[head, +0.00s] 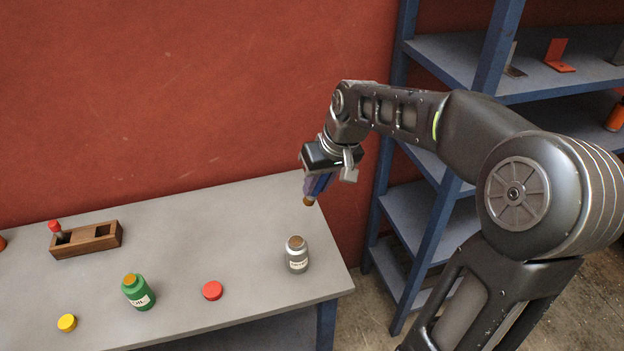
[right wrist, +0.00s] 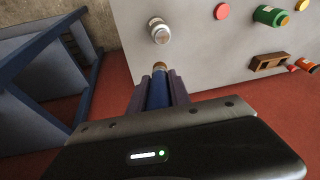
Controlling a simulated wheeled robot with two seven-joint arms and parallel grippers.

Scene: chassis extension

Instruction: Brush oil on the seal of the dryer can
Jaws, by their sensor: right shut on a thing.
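My right gripper (head: 318,183) is shut on a brush with a blue handle (right wrist: 158,92) and a brown tip. The brush points down, its tip (head: 308,201) above the table and apart from the can. The grey dryer can (head: 297,260) stands upright near the table's right end, with a brownish top and a label; it also shows in the right wrist view (right wrist: 160,35), just beyond the brush tip. The green oil bottle (head: 138,293) stands open on the table to the left, brown at its mouth. My left gripper is not in view.
A red cap (head: 212,291) and a yellow cap (head: 67,323) lie on the grey table (head: 200,230). A wooden holder (head: 88,240) with a red-topped item stands at the back left. Blue shelving (head: 450,60) stands right of the table, and a red wall rises behind.

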